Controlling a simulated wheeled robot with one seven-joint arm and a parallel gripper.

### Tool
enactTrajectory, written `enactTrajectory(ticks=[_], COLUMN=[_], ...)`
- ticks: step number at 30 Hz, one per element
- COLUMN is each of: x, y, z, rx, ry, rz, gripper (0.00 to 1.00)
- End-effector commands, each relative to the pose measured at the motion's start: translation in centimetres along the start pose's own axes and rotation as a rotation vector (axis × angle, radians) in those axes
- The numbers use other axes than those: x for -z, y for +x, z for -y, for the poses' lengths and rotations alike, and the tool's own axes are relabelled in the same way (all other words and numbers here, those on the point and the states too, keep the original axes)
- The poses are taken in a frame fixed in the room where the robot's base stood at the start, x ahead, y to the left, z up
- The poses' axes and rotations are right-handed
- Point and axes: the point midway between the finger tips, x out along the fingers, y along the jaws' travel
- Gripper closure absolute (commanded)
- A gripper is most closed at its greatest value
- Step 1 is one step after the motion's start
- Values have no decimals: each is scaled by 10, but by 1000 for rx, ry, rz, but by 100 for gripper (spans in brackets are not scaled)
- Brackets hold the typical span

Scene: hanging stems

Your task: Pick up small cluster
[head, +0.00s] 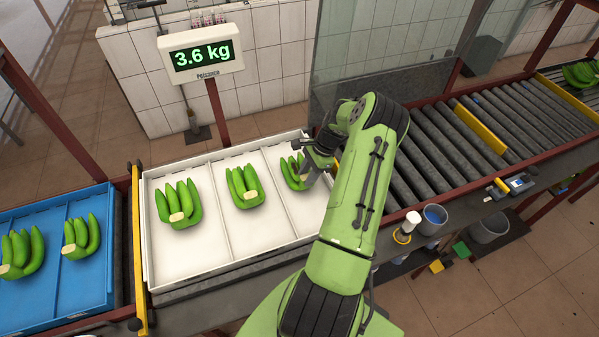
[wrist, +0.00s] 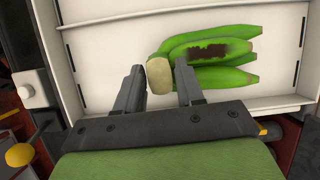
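The green banana cluster (head: 291,172) in the right compartment of the white tray (head: 222,262) is partly hidden by my gripper (head: 318,160) in the head view. In the wrist view the cluster (wrist: 220,75) lies with its pale crown towards me, and one banana has a dark brown patch. My gripper (wrist: 159,72) is open, with its two fingers apart on either side of the crown. The right finger covers part of the bananas. Contact with the crown cannot be told.
Two more clusters lie in the tray's left (head: 179,204) and middle (head: 244,186) compartments. A blue crate (head: 55,310) with clusters stands at left. A scale display (head: 201,55) reads 3.6 kg behind the tray. A roller conveyor (head: 440,150) runs to the right.

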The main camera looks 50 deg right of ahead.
Motion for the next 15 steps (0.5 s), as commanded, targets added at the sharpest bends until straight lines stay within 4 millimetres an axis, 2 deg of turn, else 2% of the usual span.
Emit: enactTrajectory(ticks=[4, 11, 15], x=[0, 1, 0], y=[0, 0, -1], z=[0, 0, 1], rx=[0, 0, 3], ry=[0, 0, -2], rz=[-1, -1, -1], gripper=[62, 98, 100])
